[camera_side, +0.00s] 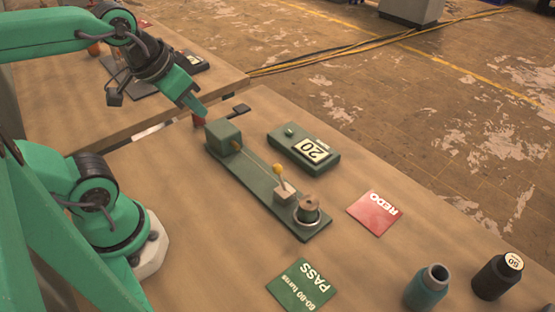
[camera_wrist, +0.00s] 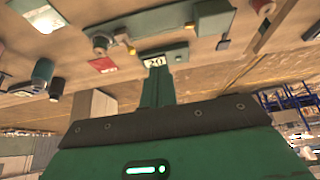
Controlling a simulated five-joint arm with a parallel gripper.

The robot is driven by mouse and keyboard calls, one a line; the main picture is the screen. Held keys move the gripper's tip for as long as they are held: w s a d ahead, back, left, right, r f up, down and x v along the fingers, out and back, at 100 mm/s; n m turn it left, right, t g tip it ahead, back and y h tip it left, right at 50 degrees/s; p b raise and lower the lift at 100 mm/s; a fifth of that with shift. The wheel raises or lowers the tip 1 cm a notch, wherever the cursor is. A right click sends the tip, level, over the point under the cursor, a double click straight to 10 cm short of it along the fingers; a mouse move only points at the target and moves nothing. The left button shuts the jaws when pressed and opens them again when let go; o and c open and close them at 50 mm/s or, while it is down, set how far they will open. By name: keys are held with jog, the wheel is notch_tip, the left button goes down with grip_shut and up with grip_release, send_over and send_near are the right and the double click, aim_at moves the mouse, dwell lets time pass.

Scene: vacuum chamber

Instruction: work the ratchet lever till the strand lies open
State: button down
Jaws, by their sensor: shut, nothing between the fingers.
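A long green twist tester (camera_side: 265,187) lies on the bench, with a boxy housing (camera_side: 223,136) at its far-left end. A yellow-knobbed lever (camera_side: 279,169) rises near a small pale block (camera_side: 284,193), and a brown spool (camera_side: 309,208) stands at the near end. A thin strand seems to run between housing and block; I cannot tell its twist. A dark flat paddle (camera_side: 241,108) sticks out behind the housing; I cannot tell which part is the ratchet lever. My gripper (camera_side: 203,113) is shut and empty, above and left of the housing. It also shows in the wrist view (camera_wrist: 157,72).
A green counter box (camera_side: 290,140) reading 20 sits right of the tester. A red object (camera_side: 198,121) is partly hidden by my gripper.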

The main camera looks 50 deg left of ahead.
jog(key=shift+w+r, duration=0.1)
jog(key=shift+w, duration=0.05)
jog(key=g, duration=0.6)
send_over(243, 107)
notch_tip(243, 107, down, 4)
jog(key=shift+f, duration=0.1)
dwell(0.5)
dwell(0.3)
notch_tip(243, 107, down, 14)
jog(key=shift+f, duration=0.1)
dwell(0.7)
dwell(0.4)
